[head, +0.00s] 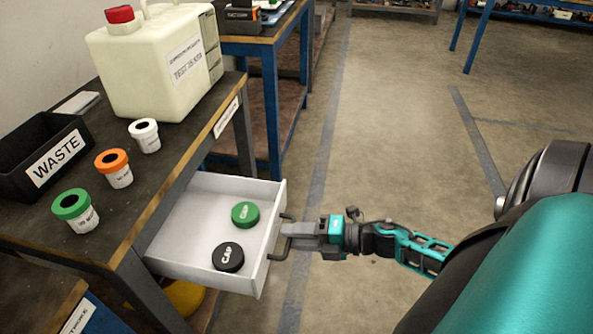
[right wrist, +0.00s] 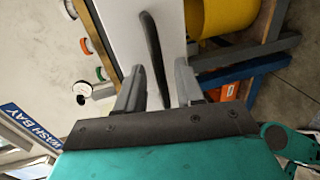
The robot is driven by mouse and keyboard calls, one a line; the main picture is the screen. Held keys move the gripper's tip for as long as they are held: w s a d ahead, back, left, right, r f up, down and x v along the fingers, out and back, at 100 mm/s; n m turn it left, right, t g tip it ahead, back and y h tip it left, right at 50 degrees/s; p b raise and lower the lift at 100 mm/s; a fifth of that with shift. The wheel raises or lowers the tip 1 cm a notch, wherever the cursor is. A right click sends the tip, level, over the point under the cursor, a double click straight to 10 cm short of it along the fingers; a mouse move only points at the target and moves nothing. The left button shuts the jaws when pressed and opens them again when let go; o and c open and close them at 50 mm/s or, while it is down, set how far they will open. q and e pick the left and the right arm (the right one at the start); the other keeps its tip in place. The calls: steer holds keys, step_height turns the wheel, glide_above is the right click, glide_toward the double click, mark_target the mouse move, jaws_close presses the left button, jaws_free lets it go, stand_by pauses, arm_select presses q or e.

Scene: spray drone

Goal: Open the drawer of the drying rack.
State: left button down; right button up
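The white drawer (head: 190,215) is pulled well out from under the dark workbench. A green cap (head: 245,214) and a black cap (head: 228,257) lie in it. Its dark bar handle (head: 282,244) is on the front panel; the handle (right wrist: 152,58) also shows in the right wrist view. My right gripper (head: 288,232) is at the handle. In the right wrist view its two fingers (right wrist: 158,82) stand apart, one on each side of the bar, with visible gaps, so it looks open. My left gripper is out of view.
On the bench (head: 110,205) stand a black waste bin (head: 40,160), several lidded jars and a large pale canister (head: 150,65). A yellow object (head: 185,296) sits below the drawer. The floor (head: 395,130) to the right is mostly clear.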

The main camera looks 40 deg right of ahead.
steer(key=p+v, duration=0.2)
steer(key=v, duration=1.1)
steer(key=shift+w+a, duration=0.1)
steer(key=shift+a, duration=0.05)
